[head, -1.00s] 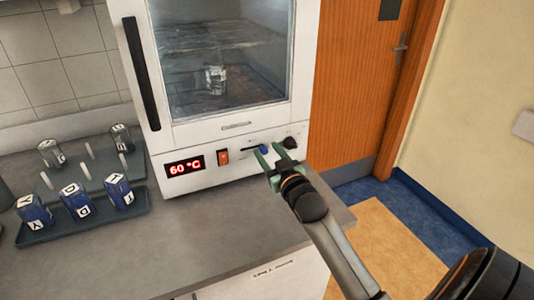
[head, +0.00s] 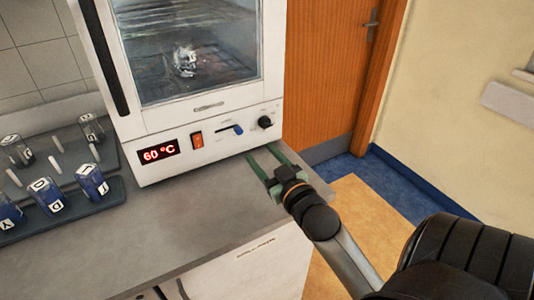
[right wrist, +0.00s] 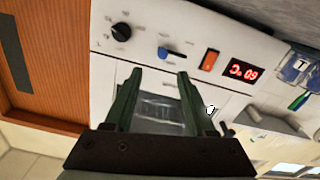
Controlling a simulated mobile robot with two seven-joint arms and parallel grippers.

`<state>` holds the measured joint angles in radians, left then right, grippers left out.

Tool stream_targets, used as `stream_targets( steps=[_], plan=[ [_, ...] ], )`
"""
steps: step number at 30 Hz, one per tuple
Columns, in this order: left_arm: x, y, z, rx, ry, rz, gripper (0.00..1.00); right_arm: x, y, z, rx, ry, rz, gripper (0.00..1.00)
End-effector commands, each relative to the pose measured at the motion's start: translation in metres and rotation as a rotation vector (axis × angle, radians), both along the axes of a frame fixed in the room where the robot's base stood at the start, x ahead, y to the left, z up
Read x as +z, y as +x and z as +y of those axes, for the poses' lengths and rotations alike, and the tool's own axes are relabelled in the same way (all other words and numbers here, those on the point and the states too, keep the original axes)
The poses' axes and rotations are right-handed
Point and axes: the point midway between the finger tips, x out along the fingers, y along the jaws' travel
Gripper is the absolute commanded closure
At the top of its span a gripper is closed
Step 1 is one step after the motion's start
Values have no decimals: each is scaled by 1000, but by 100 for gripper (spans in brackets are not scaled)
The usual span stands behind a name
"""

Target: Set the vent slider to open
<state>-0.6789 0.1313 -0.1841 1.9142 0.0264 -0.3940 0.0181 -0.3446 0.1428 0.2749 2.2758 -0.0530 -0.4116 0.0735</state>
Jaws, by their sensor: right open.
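The vent slider has a blue knob (head: 238,129) on the lower front panel of a white oven (head: 150,125). The knob sits at the right end of its short dark slot, on the side of the black dial (head: 265,122). In the right wrist view, which is turned over, the blue knob (right wrist: 165,53) shows beyond the fingertips. My right gripper (head: 263,152) is open and empty, with green fingers, below and in front of the panel, apart from the knob. It also shows in the right wrist view (right wrist: 159,75). My left gripper is not in view.
An orange rocker switch (head: 197,140) and a red 60 °C display (head: 158,151) are left of the slider. Racks with blue-labelled jars (head: 92,181) stand on the grey bench (head: 180,225). The bench's right edge and a wooden door (head: 330,70) lie beyond.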

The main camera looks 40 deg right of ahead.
Motion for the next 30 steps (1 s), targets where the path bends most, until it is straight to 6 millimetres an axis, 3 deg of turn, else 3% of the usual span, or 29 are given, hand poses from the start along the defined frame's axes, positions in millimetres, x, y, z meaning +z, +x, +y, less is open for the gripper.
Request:
stream_targets(
  steps=[7, 30],
  plan=[
    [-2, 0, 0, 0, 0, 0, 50, 0, -16, 4, 0, 0, -1, 44],
    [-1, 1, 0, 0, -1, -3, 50, 0, -17, 4, 0, 0, 0, 44]
  ],
)
